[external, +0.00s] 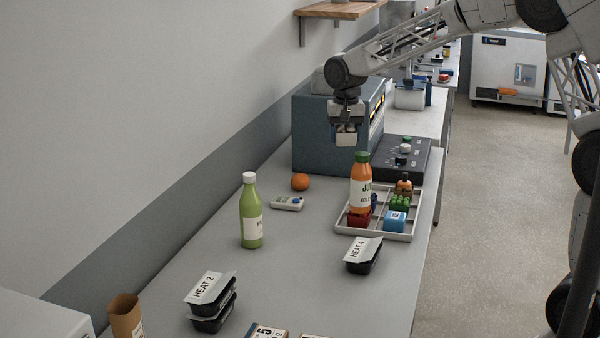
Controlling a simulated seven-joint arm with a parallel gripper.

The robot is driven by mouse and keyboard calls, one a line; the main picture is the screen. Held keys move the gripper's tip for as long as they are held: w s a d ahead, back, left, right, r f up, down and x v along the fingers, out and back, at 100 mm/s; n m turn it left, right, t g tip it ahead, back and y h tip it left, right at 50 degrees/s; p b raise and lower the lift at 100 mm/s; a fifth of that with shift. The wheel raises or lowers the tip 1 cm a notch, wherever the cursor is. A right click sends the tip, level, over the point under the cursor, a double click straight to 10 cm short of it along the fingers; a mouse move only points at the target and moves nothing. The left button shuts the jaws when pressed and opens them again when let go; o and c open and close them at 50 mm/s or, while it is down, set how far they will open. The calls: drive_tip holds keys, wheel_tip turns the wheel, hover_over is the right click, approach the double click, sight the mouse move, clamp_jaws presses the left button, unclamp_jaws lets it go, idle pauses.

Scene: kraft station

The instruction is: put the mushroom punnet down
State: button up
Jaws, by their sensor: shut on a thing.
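My gripper (346,127) hangs from the arm in the upper middle of the external view, in front of the blue-grey box unit. It is shut on a small pale punnet (346,139) with whitish contents, which I take as the mushroom punnet. The punnet is held in the air, above the level of the counter (310,262). The contents are too small to make out clearly, and the fingers partly cover the top of the punnet.
A green bottle (251,212), an orange (300,182), a small device (287,203) and black HEAT containers (361,262) stand around.

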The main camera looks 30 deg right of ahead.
drive_tip(key=s+a+n, duration=0.5)
drive_tip(key=s+a, duration=0.4)
drive_tip(key=a, duration=0.6)
drive_tip(key=f, duration=1.6)
drive_tip(key=shift+s+d+f, duration=0.1)
drive_tip(key=shift+s+f, duration=0.1)
drive_tip(key=shift+s, duration=0.05)
hover_over(267, 224)
drive_tip(key=shift+f, duration=0.7)
drive_tip(key=shift+f, duration=1.75)
drive_tip(key=shift+f, duration=0.15)
